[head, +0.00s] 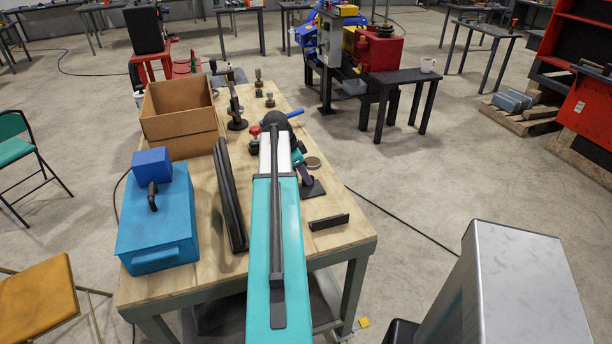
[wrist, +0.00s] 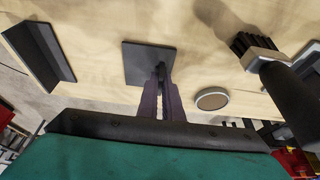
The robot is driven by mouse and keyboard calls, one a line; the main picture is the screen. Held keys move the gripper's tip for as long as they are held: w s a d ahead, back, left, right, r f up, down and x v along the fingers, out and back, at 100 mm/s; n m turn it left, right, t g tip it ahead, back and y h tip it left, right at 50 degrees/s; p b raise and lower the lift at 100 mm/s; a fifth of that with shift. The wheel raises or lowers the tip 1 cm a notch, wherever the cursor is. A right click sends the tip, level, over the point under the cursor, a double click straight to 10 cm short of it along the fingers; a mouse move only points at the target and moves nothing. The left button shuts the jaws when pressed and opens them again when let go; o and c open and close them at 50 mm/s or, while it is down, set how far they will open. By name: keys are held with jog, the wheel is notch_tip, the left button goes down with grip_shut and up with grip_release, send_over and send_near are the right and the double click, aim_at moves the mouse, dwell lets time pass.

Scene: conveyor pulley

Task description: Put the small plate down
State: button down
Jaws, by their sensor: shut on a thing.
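The small plate (head: 313,188) is a dark, flat, square piece at the right side of the wooden workbench. In the wrist view the small plate (wrist: 138,62) shows its broad face, with the fingertips over its middle to right part. My gripper (wrist: 161,84) has its two purple-grey fingers close together, shut on the plate, seemingly at a narrow raised part. In the head view my gripper (head: 305,173) is partly hidden by my arm. The plate is very low over the wood; I cannot tell whether it touches.
A round disc (head: 313,162) lies close beyond the plate. A dark angle bar (head: 329,221) lies nearer the bench's front right. Long dark rails (head: 229,195), a blue toolbox (head: 157,230) and a cardboard box (head: 180,134) stand left. Bare workbench (head: 338,237) shows around the bar.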

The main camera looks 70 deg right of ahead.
jog(key=shift+f, duration=0.1)
jog(key=c, duration=1.9)
grip_release()
jog(key=shift+r, duration=0.2)
jog(key=shift+b+v, duration=1.25)
jog(key=shift+v, duration=4.75)
jog(key=shift+f, duration=0.1)
